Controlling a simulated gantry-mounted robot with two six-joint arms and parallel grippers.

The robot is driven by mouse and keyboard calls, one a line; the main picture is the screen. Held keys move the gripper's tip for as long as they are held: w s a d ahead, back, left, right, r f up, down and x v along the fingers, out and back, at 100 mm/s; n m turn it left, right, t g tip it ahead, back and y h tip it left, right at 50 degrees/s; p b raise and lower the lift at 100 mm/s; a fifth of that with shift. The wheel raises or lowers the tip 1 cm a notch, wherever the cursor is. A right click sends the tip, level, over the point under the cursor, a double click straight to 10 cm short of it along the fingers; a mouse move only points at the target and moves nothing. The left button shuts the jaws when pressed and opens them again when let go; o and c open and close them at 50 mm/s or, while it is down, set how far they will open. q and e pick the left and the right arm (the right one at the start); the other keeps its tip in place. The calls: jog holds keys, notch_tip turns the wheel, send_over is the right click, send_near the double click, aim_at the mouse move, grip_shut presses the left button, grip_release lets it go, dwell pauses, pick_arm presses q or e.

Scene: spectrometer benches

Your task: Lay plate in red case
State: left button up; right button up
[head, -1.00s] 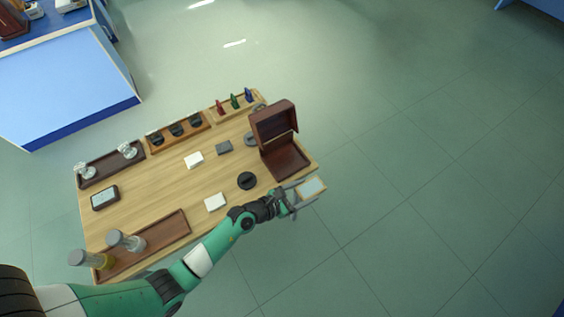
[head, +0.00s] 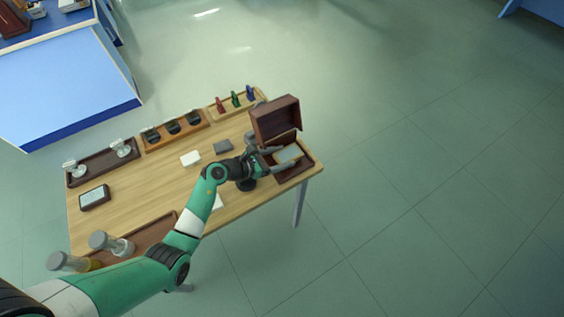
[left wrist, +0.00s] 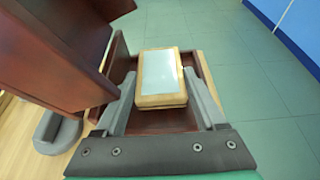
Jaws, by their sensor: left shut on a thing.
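The plate (left wrist: 161,76) is a small wood-edged rectangle with a pale grey-blue face. It shows in the head view (head: 290,154) over the red case. My left gripper (head: 280,156) is shut on the plate, with one finger on each side in the left wrist view (left wrist: 160,88). The red case (head: 297,174) is a dark red-brown box at the table's right end, its lid (head: 275,118) standing open at the back. The plate is above or within the case's open base (left wrist: 160,122); its exact height is hard to tell. My right gripper is out of view.
On the wooden table (head: 135,200) stand a tray of coloured pieces (head: 235,103), a rack with dark items (head: 174,131), a tray with clear glassware (head: 101,162) and jars (head: 105,243). A grey rounded object (left wrist: 57,131) sits beside the case. Open floor lies to the right.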

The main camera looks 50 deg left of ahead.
pick_arm(q)
jog(key=shift+s+d+f, duration=0.15)
jog(key=shift+d+f, duration=0.15)
jog(key=shift+f, duration=0.4)
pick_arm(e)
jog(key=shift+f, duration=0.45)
pick_arm(q)
jog(key=o, duration=1.2)
jog(key=shift+f, duration=0.15)
jog(key=shift+o, duration=0.2)
jog(key=shift+r, duration=0.25)
jog(key=p+v, duration=0.5)
jog(key=v, duration=0.6)
jog(key=shift+s+a+r, duration=0.15)
jog(key=shift+s, duration=0.3)
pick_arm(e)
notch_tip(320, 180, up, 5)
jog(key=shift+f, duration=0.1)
